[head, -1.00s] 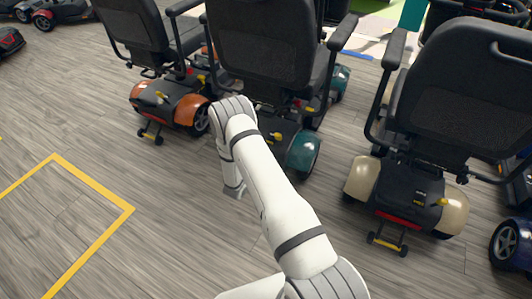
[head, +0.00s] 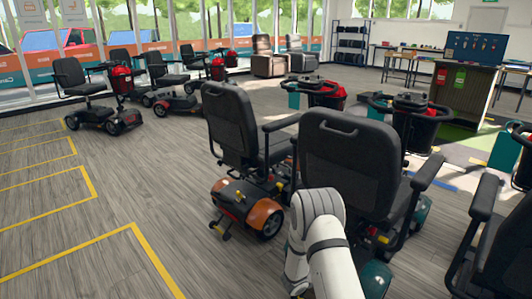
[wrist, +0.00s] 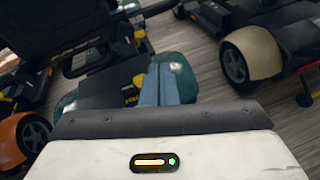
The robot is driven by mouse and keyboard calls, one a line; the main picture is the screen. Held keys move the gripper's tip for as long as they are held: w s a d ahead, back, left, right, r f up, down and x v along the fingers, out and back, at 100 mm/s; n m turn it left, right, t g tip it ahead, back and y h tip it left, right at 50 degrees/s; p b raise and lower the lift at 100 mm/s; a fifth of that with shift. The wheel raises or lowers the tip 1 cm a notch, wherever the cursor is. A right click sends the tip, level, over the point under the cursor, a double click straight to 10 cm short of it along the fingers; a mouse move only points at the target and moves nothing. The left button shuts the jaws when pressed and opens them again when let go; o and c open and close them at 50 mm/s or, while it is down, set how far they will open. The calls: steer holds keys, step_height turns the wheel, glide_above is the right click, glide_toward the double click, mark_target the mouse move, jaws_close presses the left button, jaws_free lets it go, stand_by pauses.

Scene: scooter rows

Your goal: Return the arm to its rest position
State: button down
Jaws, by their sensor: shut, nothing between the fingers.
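My arm (head: 325,245) shows at the bottom middle of the head view, in front of a scooter with teal fenders (head: 375,278). Its end is out of sight there. In the wrist view my gripper (wrist: 160,83) is shut and empty, its two blue-grey fingers together. Behind the fingers are the teal-fendered scooter's rear (wrist: 180,75) and dark body. I cannot tell how far the fingertips are from it.
A scooter with orange fenders (head: 264,215) stands left of my arm, and a black seat (head: 350,165) rises just behind it. A cream fender (wrist: 252,50) is at right in the wrist view. Open floor with yellow lines (head: 150,250) lies to the left.

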steer(key=s+d+r+m+g+y+p, duration=0.1)
steer(key=s+r+m+g+p, duration=0.55)
steer(key=r, duration=0.95)
steer(key=s+d+r+m+g+y+p, duration=0.15)
steer(key=s+r+m+p, duration=0.35)
steer(key=s+r, duration=0.85)
steer(key=s+a+r+m+t+y+p, duration=0.1)
steer(key=s+a+r+m+y+p, duration=0.2)
steer(key=r, duration=0.5)
steer(key=s+a+r+m+t+y+p, duration=0.1)
steer(key=s+a+r+m+y+p, duration=0.2)
steer(key=s+a+r, duration=0.3)
steer(key=s+a+r+m+t+y+p, duration=0.1)
steer(key=s+a+r+m+y+p, duration=0.3)
steer(key=r, duration=0.6)
steer(key=shift+s+a+r+m+p, duration=0.25)
steer(key=shift+s+a+m+p, duration=0.2)
steer(key=shift+a+p, duration=0.1)
